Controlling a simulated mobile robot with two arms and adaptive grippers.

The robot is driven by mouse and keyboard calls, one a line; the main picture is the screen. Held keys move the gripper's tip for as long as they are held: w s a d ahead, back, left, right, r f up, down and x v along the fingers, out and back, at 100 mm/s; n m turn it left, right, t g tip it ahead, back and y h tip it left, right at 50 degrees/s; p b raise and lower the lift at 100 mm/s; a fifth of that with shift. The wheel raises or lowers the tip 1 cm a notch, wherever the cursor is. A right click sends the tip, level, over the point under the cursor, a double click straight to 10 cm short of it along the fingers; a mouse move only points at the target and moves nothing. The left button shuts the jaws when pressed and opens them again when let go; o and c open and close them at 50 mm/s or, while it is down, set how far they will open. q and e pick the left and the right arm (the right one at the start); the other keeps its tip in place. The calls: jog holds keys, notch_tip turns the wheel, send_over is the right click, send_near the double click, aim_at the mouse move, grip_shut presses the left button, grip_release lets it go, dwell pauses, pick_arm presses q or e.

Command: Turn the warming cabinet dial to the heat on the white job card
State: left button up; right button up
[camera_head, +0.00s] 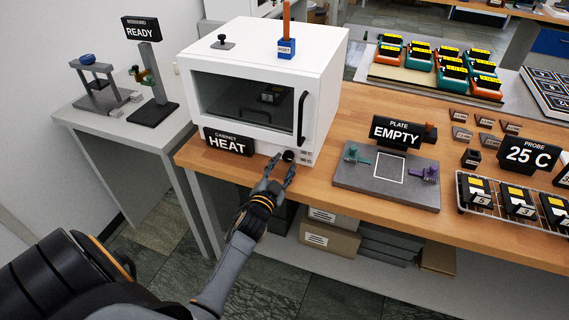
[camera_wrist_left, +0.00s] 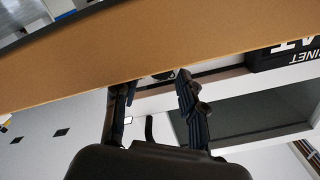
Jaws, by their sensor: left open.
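The warming cabinet (camera_head: 250,75) is a white box with a dark window and a black handle, standing on the wooden bench. Its black round dial (camera_head: 289,155) is low on the front, at the right end, beside small labels. My left gripper (camera_head: 281,164) is open just in front of the dial, its fingertips close to either side of it. In the left wrist view the open fingers (camera_wrist_left: 157,82) point at a dark round part between their tips, partly hidden; contact cannot be told. I cannot make out a white job card. My right gripper is out of view.
A black sign reading CABINET HEAT (camera_head: 228,142) stands left of the dial. A grey plate (camera_head: 350,181) with clamps and an EMPTY sign (camera_head: 396,132) lie to the right. A blue block (camera_head: 286,49) sits on the cabinet. Boxes (camera_head: 328,238) are below the bench.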

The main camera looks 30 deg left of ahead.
pick_arm(q)
jog(key=v, duration=1)
jog(key=shift+s, duration=0.2)
jog(key=shift+d, duration=0.1)
jog(key=s+d+f+g+h, duration=0.1)
jog(key=s+d+f+g, duration=0.25)
jog(key=f, duration=0.75)
jog(key=s+d+f+n+g+h, duration=0.1)
jog(key=s+d+f+g, duration=0.2)
jog(key=f, duration=0.8)
jog(key=s+d+f+g+h, duration=0.25)
jog(key=s+f, duration=0.25)
jog(key=f, duration=0.6)
jog(key=s+d+f+g, duration=0.1)
jog(key=s+f+g, duration=0.2)
jog(key=s+f, duration=0.4)
jog(key=s+d+f+g, duration=0.1)
jog(key=s+f+g, duration=0.3)
jog(key=s, duration=1.7)
notch_tip(320, 180, down, 4)
jog(key=shift+s+f+n+g, duration=0.2)
jog(key=shift+s+n+g, duration=0.1)
jog(key=shift+s, duration=0.05)
jog(key=shift+d+y, duration=0.15)
jog(key=shift+y, duration=0.1)
